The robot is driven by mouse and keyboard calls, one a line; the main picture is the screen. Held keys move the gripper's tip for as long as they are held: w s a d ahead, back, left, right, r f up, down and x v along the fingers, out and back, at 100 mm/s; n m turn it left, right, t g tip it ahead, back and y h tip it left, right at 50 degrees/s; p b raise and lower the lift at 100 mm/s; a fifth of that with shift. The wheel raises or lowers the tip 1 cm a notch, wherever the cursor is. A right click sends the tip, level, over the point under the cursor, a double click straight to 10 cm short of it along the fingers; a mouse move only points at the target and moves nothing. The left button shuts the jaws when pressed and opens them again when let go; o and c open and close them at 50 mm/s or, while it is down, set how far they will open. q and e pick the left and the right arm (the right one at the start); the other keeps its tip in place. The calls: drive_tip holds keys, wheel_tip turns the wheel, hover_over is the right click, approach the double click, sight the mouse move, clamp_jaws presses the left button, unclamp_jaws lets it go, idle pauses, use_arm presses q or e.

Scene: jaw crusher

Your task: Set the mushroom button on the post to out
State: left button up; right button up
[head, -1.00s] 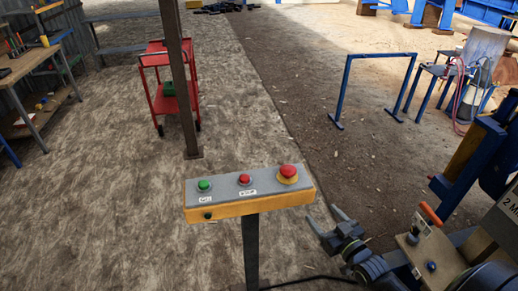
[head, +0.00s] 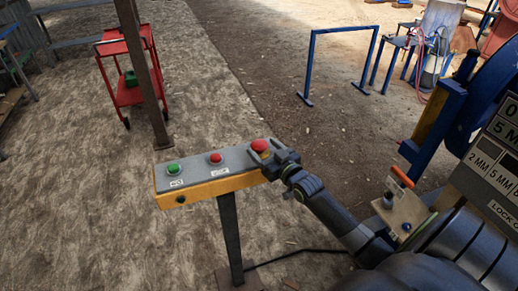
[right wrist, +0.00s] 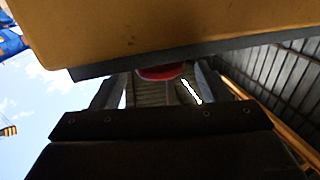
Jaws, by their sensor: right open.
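The control box (head: 214,179) sits on a dark post (head: 230,236), with a grey top and a yellow front. The red mushroom button (head: 259,146) is at the right end of its top; its yellow collar is mostly hidden by my gripper. My right gripper (head: 267,151) reaches in from the right, its open fingers close around the button. In the right wrist view, the button's red edge (right wrist: 160,73) shows between the two fingertips (right wrist: 158,82), below the yellow box side (right wrist: 170,30). Contact with the fingers cannot be told. My left gripper is not in view.
A green button (head: 173,168) and a smaller red button (head: 215,157) lie along the same box top. A panel with an orange-handled lever (head: 402,177) stands right of my arm. A red cart (head: 125,75) and steel column (head: 140,70) stand behind. The ground left is clear.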

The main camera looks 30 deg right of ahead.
sight(259, 143)
drive_tip(key=shift+w+b, duration=0.4)
drive_tip(key=shift+w, duration=1.35)
drive_tip(key=c, duration=1.4)
drive_tip(key=shift+r+p, duration=0.75)
drive_tip(key=shift+r, duration=0.05)
drive_tip(key=shift+a, duration=0.1)
drive_tip(key=o, duration=1.4)
drive_tip(key=shift+f, duration=0.1)
